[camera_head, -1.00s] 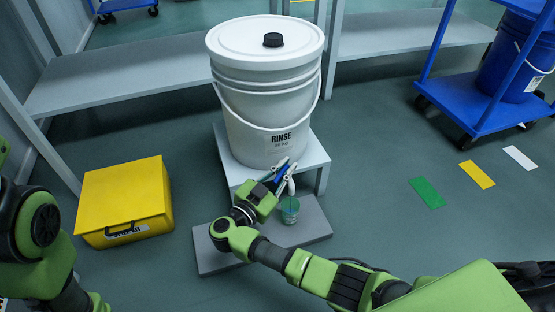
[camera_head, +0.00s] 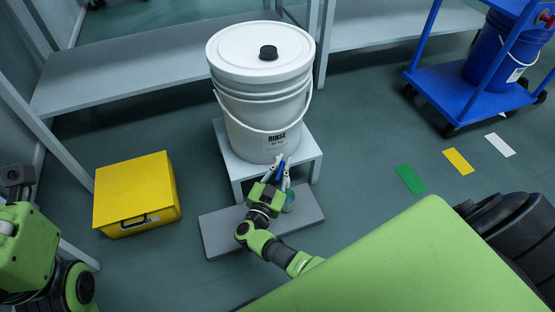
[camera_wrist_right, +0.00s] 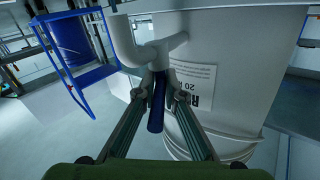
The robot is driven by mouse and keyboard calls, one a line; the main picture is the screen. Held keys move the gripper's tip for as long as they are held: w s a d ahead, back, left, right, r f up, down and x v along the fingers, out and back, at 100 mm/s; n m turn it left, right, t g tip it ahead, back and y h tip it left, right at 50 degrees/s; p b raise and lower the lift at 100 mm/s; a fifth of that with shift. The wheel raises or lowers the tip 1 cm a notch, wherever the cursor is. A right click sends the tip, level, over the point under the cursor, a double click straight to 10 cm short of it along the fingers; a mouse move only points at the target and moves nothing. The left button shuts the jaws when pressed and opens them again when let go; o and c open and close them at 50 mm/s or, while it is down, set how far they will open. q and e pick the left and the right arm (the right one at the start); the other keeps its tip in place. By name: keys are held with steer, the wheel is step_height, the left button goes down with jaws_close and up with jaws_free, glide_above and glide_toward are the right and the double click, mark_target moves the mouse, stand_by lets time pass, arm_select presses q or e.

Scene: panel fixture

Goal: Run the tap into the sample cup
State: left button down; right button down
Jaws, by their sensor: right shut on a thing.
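The white rinse bucket (camera_head: 262,95) with a black cap stands on a small grey stand (camera_head: 303,158). Its white tap (camera_wrist_right: 160,50) shows close up in the right wrist view. My right gripper (camera_head: 279,165) is at the tap, low on the bucket's front. In the right wrist view the gripper (camera_wrist_right: 158,88) is shut on the blue tap lever (camera_wrist_right: 156,112). The clear, greenish sample cup (camera_head: 289,201) stands on the grey slab below, beside the gripper and partly hidden by it. I cannot tell whether water runs. My left arm shows at the left edge; its fingers are not visible.
The grey slab (camera_head: 225,235) lies on the floor before the stand. A yellow case (camera_head: 135,192) sits to the left. A blue trolley (camera_head: 470,95) stands at the right, past floor markings. Grey shelves (camera_head: 140,82) are behind.

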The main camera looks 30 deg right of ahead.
steer(key=shift+w+a+r, duration=0.2)
steer(key=shift+w, duration=0.05)
steer(key=c, duration=2.1)
jaws_free()
steer(key=shift+c, duration=0.2)
steer(key=shift+f, duration=0.1)
steer(key=shift+s+f, duration=0.1)
steer(key=shift+s, duration=0.05)
steer(key=v, duration=0.7)
steer(key=shift+a, duration=0.2)
steer(key=shift+s, duration=0.15)
